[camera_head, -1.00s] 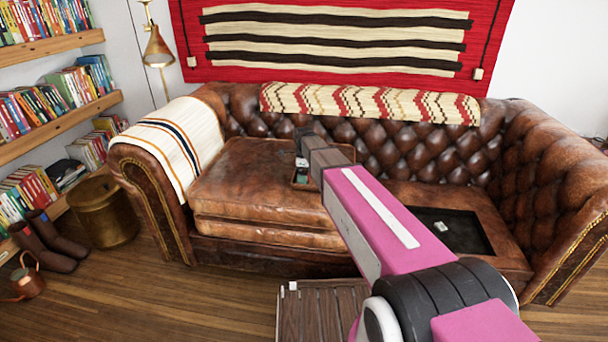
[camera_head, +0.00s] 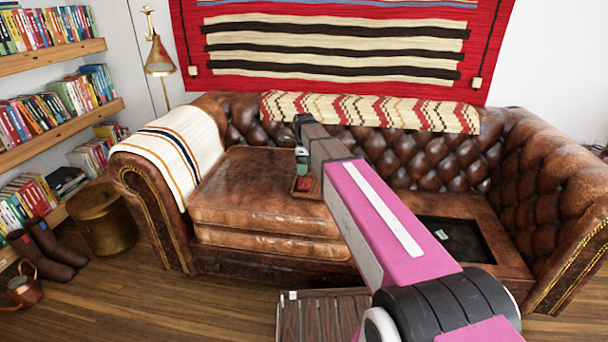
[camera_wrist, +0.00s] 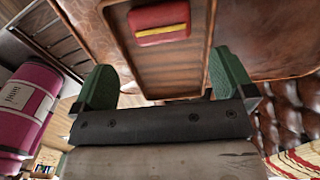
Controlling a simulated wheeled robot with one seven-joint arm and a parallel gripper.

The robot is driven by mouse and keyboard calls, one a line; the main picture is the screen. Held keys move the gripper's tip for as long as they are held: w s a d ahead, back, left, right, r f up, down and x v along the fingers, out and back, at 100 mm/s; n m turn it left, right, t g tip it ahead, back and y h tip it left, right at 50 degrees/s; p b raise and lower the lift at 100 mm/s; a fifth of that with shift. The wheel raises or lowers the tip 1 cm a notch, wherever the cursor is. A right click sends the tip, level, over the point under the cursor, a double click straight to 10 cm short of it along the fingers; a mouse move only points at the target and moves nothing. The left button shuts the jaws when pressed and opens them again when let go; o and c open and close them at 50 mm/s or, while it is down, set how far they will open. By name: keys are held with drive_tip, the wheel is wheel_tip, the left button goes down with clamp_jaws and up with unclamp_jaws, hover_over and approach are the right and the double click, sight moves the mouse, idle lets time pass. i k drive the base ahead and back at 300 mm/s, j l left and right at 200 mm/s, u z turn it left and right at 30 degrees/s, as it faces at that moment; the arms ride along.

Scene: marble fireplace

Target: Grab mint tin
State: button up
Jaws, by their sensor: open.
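A small red, rounded box with a yellow stripe (camera_wrist: 159,23) lies in a brown wooden tray (camera_wrist: 167,72); it may be the mint tin, but I cannot read any label. In the head view the tray (camera_head: 311,193) rests on the sofa seat, with the red box (camera_head: 304,184) partly visible. My gripper (camera_wrist: 160,85) has green fingers spread wide over the tray, with nothing between them. The red box lies beyond the fingertips, apart from them. In the head view my gripper (camera_head: 301,160) is above the tray, and my arm hides part of it.
A black tray (camera_head: 470,247) with a small pale item (camera_head: 441,235) sits on the right seat. The leather sofa (camera_head: 270,205) has a high back and arms. A slatted wooden table (camera_head: 320,318) stands in front. Bookshelves and a brass bin (camera_head: 105,215) are at left.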

sight(440, 234)
drive_tip(key=z, duration=1.25)
